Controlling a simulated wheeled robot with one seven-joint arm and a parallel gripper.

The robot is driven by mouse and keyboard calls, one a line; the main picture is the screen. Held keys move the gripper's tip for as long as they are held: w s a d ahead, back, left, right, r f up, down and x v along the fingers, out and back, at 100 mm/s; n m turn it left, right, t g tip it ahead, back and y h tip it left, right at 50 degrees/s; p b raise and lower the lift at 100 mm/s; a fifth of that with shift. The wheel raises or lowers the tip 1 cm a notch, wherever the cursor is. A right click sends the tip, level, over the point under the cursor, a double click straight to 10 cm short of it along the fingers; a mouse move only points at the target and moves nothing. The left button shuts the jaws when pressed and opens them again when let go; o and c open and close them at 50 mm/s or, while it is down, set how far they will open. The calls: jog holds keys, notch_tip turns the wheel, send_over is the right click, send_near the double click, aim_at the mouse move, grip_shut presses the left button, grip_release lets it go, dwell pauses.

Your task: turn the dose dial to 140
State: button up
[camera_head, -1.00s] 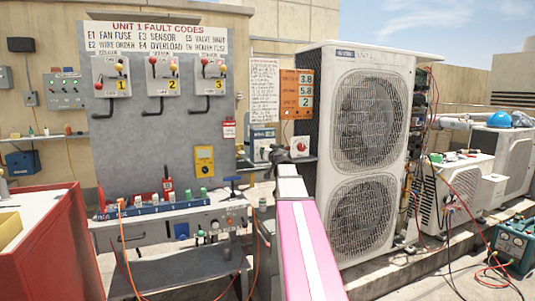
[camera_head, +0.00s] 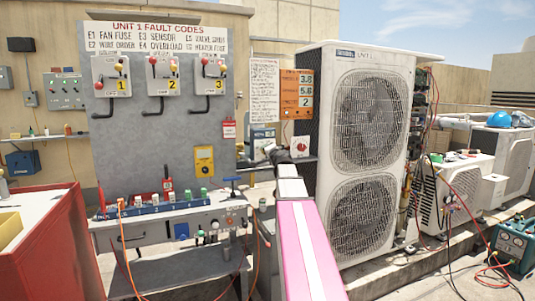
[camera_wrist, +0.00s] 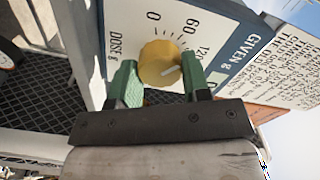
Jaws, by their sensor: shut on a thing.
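The dose dial is a round yellow knob (camera_wrist: 160,62) on a white panel (camera_wrist: 120,70) marked "DOSE g". Its scale shows 0, 60 and a partly covered 120. A short white mark on the knob points to the right, roughly towards the 120 side; the exact reading cannot be told. My gripper (camera_wrist: 158,80) has its two green fingers on either side of the knob and is shut on it. In the head view my gripper (camera_head: 272,153) is at the small box (camera_head: 262,133) behind my arm, and the knob is hidden there.
A second box with a red dial (camera_head: 300,147) stands just right of my gripper. The tall condenser (camera_head: 366,150) is close on the right. A fault-code panel (camera_head: 160,120) and bench are left.

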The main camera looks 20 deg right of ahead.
jog(key=m, duration=0.4)
jog(key=shift+m, duration=2.3)
jog(key=o, duration=0.9)
jog(key=shift+s, duration=0.1)
jog(key=s, duration=1)
jog(key=shift+s+d, duration=0.25)
jog(key=shift+s, duration=0.1)
